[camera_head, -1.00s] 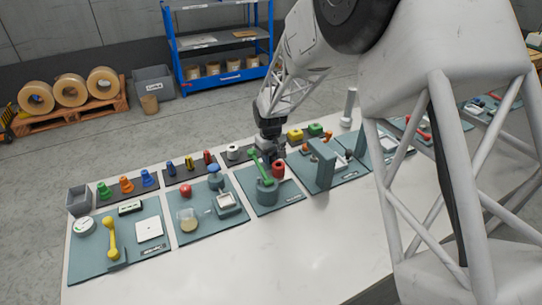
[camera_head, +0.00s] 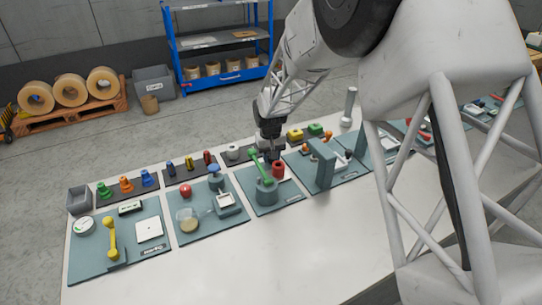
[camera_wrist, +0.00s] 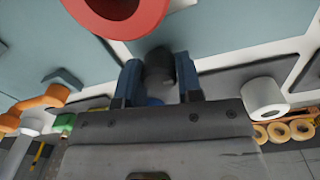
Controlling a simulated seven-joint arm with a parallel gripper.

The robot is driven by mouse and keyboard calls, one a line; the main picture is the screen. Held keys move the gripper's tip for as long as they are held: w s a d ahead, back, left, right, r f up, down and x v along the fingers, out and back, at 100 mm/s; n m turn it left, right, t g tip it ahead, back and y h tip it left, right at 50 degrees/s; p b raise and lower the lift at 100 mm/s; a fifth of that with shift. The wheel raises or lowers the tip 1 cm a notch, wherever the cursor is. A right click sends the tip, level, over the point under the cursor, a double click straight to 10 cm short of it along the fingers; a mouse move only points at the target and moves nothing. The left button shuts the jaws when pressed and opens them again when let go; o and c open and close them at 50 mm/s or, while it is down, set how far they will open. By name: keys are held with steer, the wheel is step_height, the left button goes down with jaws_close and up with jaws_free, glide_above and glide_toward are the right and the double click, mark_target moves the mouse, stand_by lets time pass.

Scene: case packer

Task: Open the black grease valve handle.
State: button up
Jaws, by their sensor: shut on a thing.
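In the wrist view, a black, rounded handle (camera_wrist: 159,66) stands between the two blue fingers of my gripper (camera_wrist: 159,84). My gripper is shut on it. The handle's far end and its mounting are hard to make out. In the head view, my gripper (camera_head: 271,156) is low over the back of a middle teal panel, just behind the red cylinder (camera_head: 278,170). The black handle cannot be told apart from the dark gripper there.
The red ring (camera_wrist: 118,12) is near the fingers in the wrist view. A grey upright frame (camera_head: 322,165) stands to the right. The bench front (camera_head: 260,250) is clear.

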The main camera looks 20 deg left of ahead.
steer(key=o, duration=0.9)
steer(key=shift+r, duration=0.1)
steer(key=shift+s+a+r, duration=0.1)
steer(key=shift+r, duration=3.75)
